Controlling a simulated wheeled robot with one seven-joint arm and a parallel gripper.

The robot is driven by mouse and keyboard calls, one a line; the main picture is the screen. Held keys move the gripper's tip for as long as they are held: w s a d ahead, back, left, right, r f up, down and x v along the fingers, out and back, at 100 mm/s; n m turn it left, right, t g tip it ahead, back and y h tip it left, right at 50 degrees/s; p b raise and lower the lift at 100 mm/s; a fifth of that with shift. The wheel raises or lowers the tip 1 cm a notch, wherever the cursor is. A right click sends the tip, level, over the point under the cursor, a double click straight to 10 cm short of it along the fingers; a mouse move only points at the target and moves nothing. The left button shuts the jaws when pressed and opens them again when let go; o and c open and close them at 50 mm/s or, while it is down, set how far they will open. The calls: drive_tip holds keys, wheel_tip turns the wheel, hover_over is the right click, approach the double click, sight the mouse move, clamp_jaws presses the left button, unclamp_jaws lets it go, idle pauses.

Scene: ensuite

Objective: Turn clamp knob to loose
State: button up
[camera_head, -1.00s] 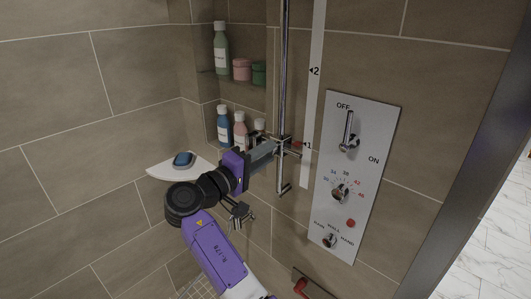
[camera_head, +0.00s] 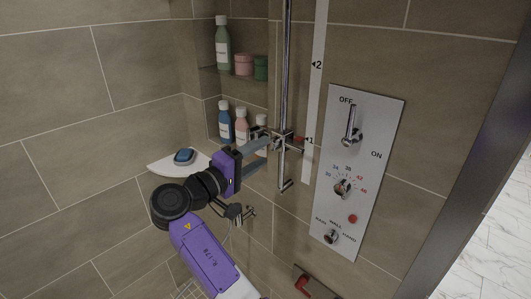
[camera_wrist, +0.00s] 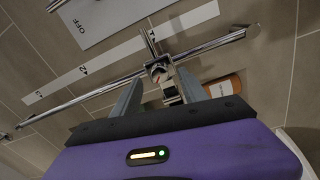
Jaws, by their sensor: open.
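The clamp (camera_head: 283,139) sits on the vertical chrome rail (camera_head: 286,60), near the 1 mark of the white scale strip (camera_head: 316,65), with a small red pointer beside it. In the wrist view the clamp (camera_wrist: 158,70) shows ahead of the fingertips, with its knob (camera_wrist: 171,96) on my side. My gripper (camera_head: 267,153) is open, reaching from the left toward the clamp. In the wrist view the two grey fingers of my gripper (camera_wrist: 160,78) stand on either side of the knob, with gaps visible. Whether either finger touches it I cannot tell.
Bottles (camera_head: 225,125) stand in the niche close behind my gripper. A corner shelf (camera_head: 165,167) with a blue soap (camera_head: 184,156) is at left. The control panel (camera_head: 358,170) is on the wall to the right. A red handle (camera_head: 303,284) is low down.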

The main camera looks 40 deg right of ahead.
drive_tip(key=a+b, duration=0.1)
drive_tip(key=a, duration=0.4)
drive_tip(key=shift+s+f, duration=0.1)
idle(0.4)
